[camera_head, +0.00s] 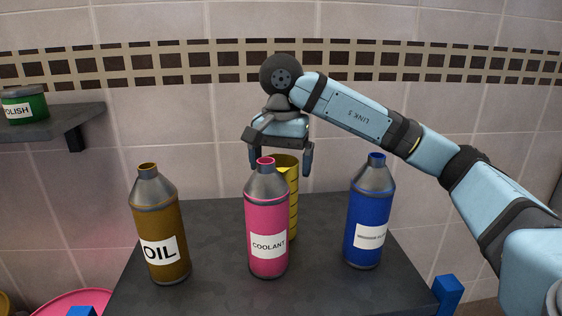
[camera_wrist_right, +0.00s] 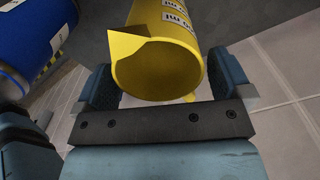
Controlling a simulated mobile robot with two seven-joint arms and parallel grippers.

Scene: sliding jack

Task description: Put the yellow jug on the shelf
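The yellow jug (camera_head: 293,198) stands on the dark table, partly hidden behind the pink coolant bottle. My right gripper (camera_head: 281,163) comes from above, with its fingers spread on either side of the jug's top. In the right wrist view, the jug (camera_wrist_right: 157,65) lies between the two fingers of my right gripper (camera_wrist_right: 164,75), its open mouth and spout facing the camera. A gap shows between the jug and the right-hand finger. The shelf (camera_head: 60,118) is on the wall at the left. My left gripper is not in view.
On the dark table (camera_head: 215,225) stand a brown oil bottle (camera_head: 162,225) at left, the pink coolant bottle (camera_head: 267,225) in front of the jug, and a blue bottle (camera_head: 369,215) at right. A green polish tin (camera_head: 25,105) sits on the shelf; the shelf's right part is free.

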